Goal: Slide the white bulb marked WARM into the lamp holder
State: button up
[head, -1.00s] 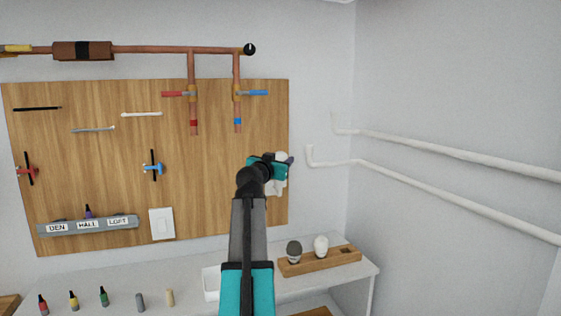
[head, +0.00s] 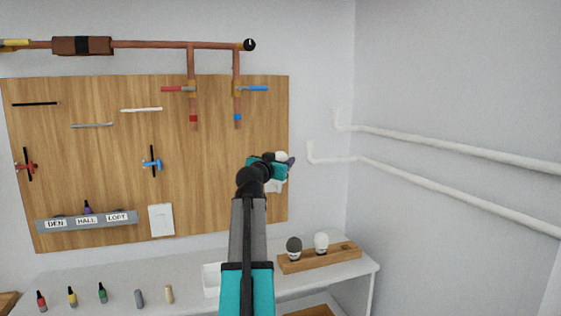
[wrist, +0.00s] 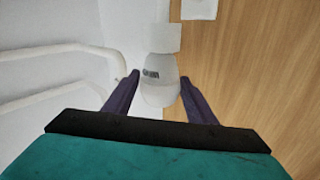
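The white bulb (wrist: 159,84) sits between my two purple fingers in the wrist view, with dark lettering on its side that is too blurred to read surely. In the head view the bulb (head: 281,156) shows at the end of my arm. My gripper (wrist: 160,78) appears shut on it, one finger on each side. The white lamp holder (wrist: 153,38) is right by the bulb's narrow end; in the head view the holder (head: 275,186) is just below the gripper, at the board's right edge. I cannot tell whether the bulb's base is in the holder.
A wooden tray (head: 330,258) on the bench holds a dark bulb (head: 294,246) and a white one (head: 321,242). A white switch plate (head: 161,220) is lower left on the board (head: 120,150). White pipes (head: 450,185) run along the right wall.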

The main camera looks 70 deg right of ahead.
jog(key=shift+o, duration=1.3)
jog(key=a+b, duration=0.2)
jog(key=a, duration=1.1)
jog(key=shift+a, duration=0.4)
jog(key=shift+r, duration=0.1)
